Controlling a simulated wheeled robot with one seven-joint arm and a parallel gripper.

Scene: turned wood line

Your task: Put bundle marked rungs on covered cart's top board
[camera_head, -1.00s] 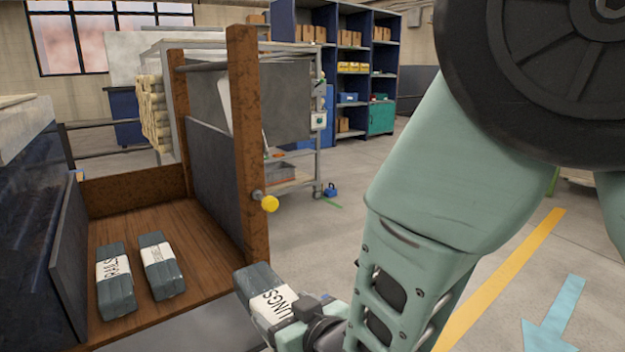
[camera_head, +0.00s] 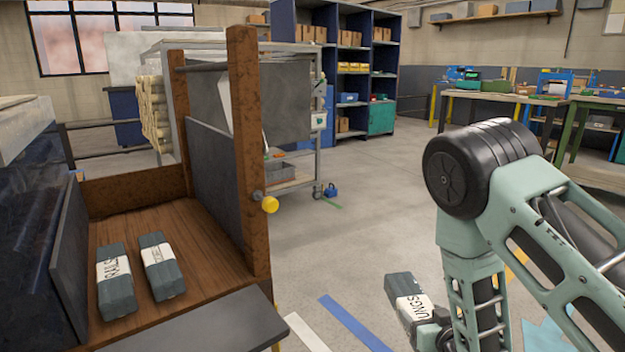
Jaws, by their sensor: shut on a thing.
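The bundle marked rungs (camera_head: 405,297) is dark grey with a white paper band; the letters "UNGS" show. My gripper (camera_head: 432,328) is shut on it at its near end, at the lower middle right of the picture, held out over the floor and clear of other things. The fingers are mostly hidden behind the bundle and my arm. A tall grey metal-framed cart (camera_head: 315,155) with a dark sheet over its side stands behind the wooden post, with a grey bin on its lower shelf. I cannot tell if this is the covered cart.
A brown wooden tray (camera_head: 205,255) at left holds a bundle marked rails (camera_head: 116,290) and another banded bundle (camera_head: 160,275).

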